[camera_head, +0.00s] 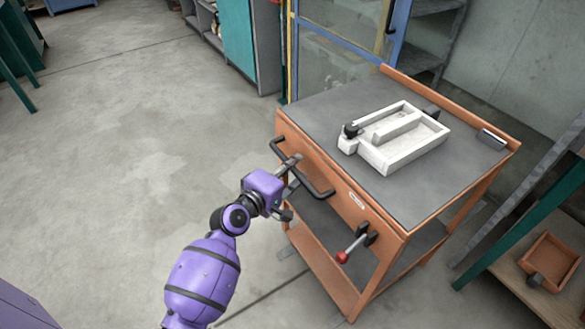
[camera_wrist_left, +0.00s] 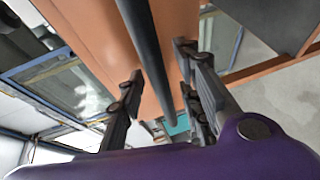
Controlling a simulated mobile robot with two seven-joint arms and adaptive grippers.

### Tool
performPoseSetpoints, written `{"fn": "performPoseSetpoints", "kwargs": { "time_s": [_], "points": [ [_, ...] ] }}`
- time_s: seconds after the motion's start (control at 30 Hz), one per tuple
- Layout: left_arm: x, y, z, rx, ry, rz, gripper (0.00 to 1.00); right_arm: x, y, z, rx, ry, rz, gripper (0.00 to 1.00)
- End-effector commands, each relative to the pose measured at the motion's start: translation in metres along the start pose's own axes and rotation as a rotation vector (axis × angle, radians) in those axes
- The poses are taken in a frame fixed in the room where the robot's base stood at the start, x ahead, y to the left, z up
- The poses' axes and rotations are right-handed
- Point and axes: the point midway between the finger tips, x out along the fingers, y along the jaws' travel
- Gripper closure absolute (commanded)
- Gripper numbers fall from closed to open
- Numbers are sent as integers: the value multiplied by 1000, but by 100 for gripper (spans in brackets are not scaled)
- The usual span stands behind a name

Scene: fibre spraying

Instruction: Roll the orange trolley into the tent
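The orange trolley (camera_head: 340,180) stands right of centre in the head view, with a grey top and a lower shelf. A black bar handle (camera_head: 316,190) runs along its near left side. My left gripper (camera_head: 292,187) is at this handle. In the left wrist view the dark handle bar (camera_wrist_left: 148,55) passes between the two fingers of my left gripper (camera_wrist_left: 160,98), with gaps on both sides, so the fingers are open around it. A blue-framed enclosure with clear panels (camera_head: 340,62) stands behind the trolley; I cannot tell whether it is the tent. My right gripper is not in view.
A white divided tray (camera_head: 425,152) lies on the trolley top. A red-knobbed lever (camera_head: 343,257) sticks out from the trolley's near side. A rack with an orange bin (camera_head: 550,258) stands at the right. Teal cabinets (camera_head: 237,40) stand at the back. The floor at left is clear.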

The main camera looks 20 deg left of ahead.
Motion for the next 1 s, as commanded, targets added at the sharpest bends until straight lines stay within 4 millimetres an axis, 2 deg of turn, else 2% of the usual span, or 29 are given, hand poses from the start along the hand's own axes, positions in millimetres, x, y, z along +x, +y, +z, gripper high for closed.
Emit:
{"fn": "performPoseSetpoints", "kwargs": {
  "time_s": [0.17, 0.43, 0.83, 1.0],
  "points": [
    [0, 0, 0, 0, 0, 0, 68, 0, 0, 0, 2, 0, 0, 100],
    [0, 0, 0, 0, 0, 0, 100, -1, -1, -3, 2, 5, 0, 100],
    [1, 1, 0, 3, 0, 1, 100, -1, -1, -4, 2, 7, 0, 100],
    [12, 4, 4, 3, 0, 3, 100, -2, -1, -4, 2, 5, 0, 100]
  ]
}}
